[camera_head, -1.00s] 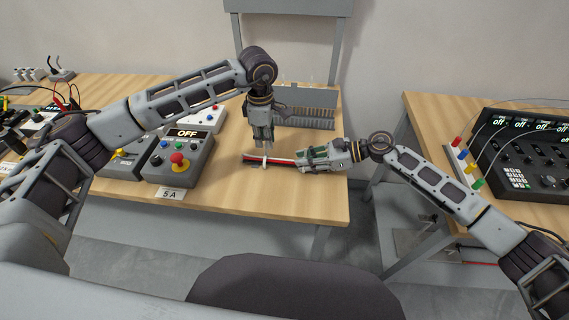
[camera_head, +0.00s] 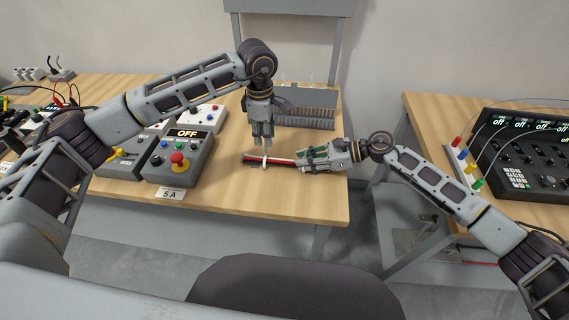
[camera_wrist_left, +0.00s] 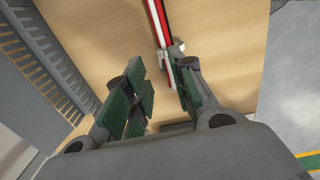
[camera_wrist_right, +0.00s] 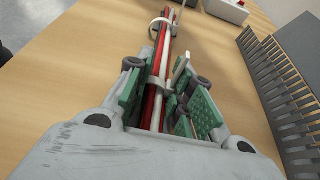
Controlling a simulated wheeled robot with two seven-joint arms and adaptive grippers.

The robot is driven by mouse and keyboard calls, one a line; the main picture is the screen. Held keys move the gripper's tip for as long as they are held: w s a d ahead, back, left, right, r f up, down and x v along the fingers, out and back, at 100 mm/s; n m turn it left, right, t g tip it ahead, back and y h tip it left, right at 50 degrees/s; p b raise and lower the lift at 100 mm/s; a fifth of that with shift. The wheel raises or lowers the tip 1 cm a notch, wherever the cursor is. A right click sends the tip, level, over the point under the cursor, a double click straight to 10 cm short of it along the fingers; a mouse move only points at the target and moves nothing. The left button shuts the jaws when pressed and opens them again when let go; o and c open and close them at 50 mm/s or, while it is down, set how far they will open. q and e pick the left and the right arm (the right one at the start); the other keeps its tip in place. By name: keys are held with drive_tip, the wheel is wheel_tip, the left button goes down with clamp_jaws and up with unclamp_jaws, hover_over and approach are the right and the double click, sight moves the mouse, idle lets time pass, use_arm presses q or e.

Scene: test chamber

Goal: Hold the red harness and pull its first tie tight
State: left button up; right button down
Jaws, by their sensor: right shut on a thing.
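The red harness (camera_head: 283,161), a bundle with red, black and white strands, lies above the wooden table near its front right. A white tie (camera_head: 264,160) is around it, left of my right gripper; it also shows in the right wrist view (camera_wrist_right: 161,21). My right gripper (camera_wrist_right: 163,85) is shut on the harness, which runs lengthwise between its green pads. My left gripper (camera_head: 262,145) points down just behind the tie. In the left wrist view its fingers (camera_wrist_left: 162,85) are apart, with a white strip of the tie (camera_wrist_left: 170,70) near the right finger.
A grey comb-like rack (camera_head: 305,115) stands behind the grippers. A control box (camera_head: 180,158) with a red button and an OFF display stands to the left. The front of the table (camera_head: 240,195) is clear. A second table with a black instrument panel (camera_head: 525,155) is at right.

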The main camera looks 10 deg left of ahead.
use_arm(q)
drive_tip(key=shift+s+r, duration=0.1)
drive_tip(key=shift+r, duration=2.05)
drive_tip(key=shift+f, duration=0.15)
drive_tip(key=shift+c, duration=0.4)
drive_tip(key=shift+f, duration=0.45)
drive_tip(key=shift+f, duration=0.1)
drive_tip(key=shift+w+f, duration=0.2)
drive_tip(key=shift+f, duration=4)
clamp_jaws()
